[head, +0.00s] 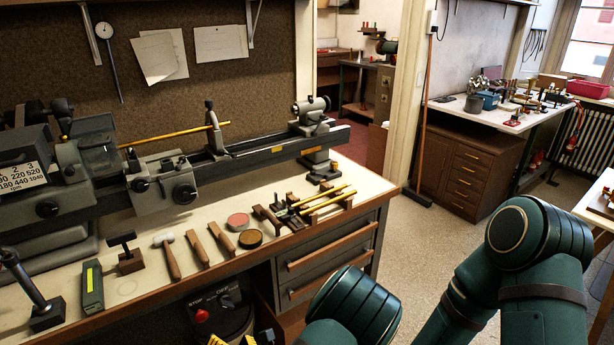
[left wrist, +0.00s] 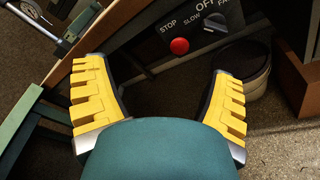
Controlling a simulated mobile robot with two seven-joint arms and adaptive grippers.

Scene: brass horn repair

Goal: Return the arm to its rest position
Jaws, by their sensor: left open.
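My left gripper (head: 242,339) shows only in part at the bottom edge of the head view, in front of the bench's lower front. In the left wrist view its two yellow-padded fingers (left wrist: 160,72) are spread wide apart with nothing between them. Beyond them is the dark control box (left wrist: 205,35) with a red stop button (left wrist: 179,46) and a speed knob. My green arm links (head: 350,310) fill the lower right of the head view. My right gripper is not in view.
The lathe (head: 270,150) stands on the workbench (head: 150,290). A mallet (head: 168,255), wooden-handled tools and round tins lie along its front. Drawers (head: 330,265) sit under its right end. Open floor (head: 425,250) lies right of the bench, before another wooden cabinet (head: 455,170).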

